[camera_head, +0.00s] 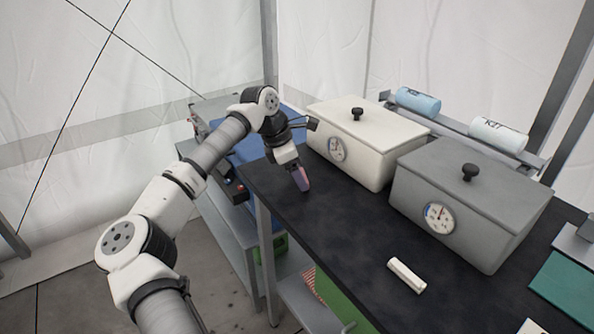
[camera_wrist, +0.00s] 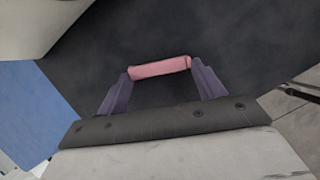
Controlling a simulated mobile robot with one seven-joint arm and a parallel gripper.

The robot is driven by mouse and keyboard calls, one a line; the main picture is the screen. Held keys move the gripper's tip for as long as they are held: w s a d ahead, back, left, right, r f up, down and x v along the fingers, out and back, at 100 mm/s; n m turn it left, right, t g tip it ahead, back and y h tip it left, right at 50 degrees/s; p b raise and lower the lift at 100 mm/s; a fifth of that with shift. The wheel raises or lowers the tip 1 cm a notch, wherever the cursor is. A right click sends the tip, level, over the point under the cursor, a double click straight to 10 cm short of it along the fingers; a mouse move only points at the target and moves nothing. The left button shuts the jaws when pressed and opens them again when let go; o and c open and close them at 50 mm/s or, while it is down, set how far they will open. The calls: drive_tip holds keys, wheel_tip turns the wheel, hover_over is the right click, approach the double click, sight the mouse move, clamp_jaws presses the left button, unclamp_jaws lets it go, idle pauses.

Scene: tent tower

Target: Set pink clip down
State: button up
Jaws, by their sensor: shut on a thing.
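The pink clip (camera_wrist: 160,67) is a short rounded bar held between the two purple fingers of my gripper (camera_wrist: 161,78). In the head view my gripper (camera_head: 302,181) points down at the black worktop (camera_head: 325,222), near its left end and in front of the white box. The clip shows there only as a small pinkish patch at the fingertips. My gripper is shut on the clip. The clip is close to the worktop surface; I cannot tell whether it touches it.
A white lidded box (camera_head: 370,160) with a dial stands just behind my gripper. A grey lidded box (camera_head: 480,195) stands to its right. A white clip-like piece (camera_head: 406,275) lies on the front of the worktop. A green mat (camera_head: 565,290) is at far right. The worktop between is clear.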

drive_tip(key=o, duration=0.9)
drive_tip(key=shift+o, duration=0.2)
